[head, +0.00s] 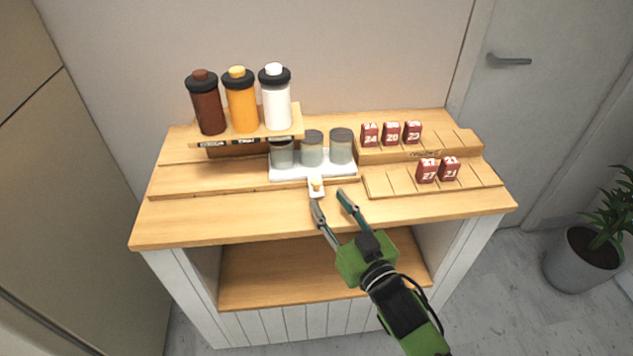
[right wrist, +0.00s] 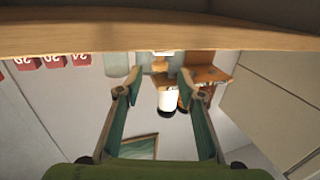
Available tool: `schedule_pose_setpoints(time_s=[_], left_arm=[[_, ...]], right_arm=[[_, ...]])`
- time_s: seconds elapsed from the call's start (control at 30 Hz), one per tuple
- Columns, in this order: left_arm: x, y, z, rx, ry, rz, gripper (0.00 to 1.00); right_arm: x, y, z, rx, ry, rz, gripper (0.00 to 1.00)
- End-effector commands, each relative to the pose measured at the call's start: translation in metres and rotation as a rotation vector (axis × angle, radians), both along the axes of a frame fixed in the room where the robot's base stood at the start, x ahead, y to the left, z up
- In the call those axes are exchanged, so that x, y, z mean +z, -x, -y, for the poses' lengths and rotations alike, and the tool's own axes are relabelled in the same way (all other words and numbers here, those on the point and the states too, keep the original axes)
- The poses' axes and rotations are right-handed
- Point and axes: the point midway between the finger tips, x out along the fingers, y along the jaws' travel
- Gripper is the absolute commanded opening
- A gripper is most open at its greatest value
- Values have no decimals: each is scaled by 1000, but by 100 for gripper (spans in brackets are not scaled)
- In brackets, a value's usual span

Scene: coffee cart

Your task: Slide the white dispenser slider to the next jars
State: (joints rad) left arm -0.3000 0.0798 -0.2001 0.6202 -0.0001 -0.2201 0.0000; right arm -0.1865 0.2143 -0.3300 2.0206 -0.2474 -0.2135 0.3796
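The left jar stands beneath the shelf with the dispenser bottles; the other two are right of that shelf. My right gripper (head: 328,198) is open and empty just in front of the tab, its fingers pointing at the slider. In the right wrist view its open fingers (right wrist: 152,85) also show. My left gripper is out of view.
Brown (head: 209,104), orange (head: 240,102) and white (head: 275,101) dispenser bottles stand on a raised shelf (head: 299,123). Red numbered blocks (head: 391,133) sit in slotted racks at right. The front left counter (head: 220,218) is clear.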

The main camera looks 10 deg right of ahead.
Motion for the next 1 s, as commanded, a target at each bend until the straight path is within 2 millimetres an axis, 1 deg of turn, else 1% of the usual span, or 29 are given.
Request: schedule_pose_setpoints(time_s=[0.03,0.1,0.2,0.3,0.4,0.5,0.77,0.8,0.87,0.9,0.93,1.0], left_arm=[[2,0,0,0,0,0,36],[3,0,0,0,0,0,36],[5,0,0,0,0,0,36],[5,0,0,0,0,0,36],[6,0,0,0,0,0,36],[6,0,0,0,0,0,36],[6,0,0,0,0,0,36],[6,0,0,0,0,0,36],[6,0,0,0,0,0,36],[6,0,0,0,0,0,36],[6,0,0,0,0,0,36],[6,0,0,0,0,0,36]], right_arm=[[2,-12,-4,0,-1,2,35],[2,-26,-8,-1,0,1,35],[1,-43,-14,0,0,0,35],[0,-56,-19,0,-1,-1,35],[0,-65,-21,0,-1,-1,35],[-1,-69,-23,0,0,-2,35],[-1,-71,-23,0,0,-2,35],[-1,-70,-23,0,0,-2,33],[-1,-70,-23,0,0,-2,17],[-1,-70,-23,0,0,-2,7],[-1,-70,-23,0,0,-2,0],[-1,-70,-23,0,0,-2,0]])
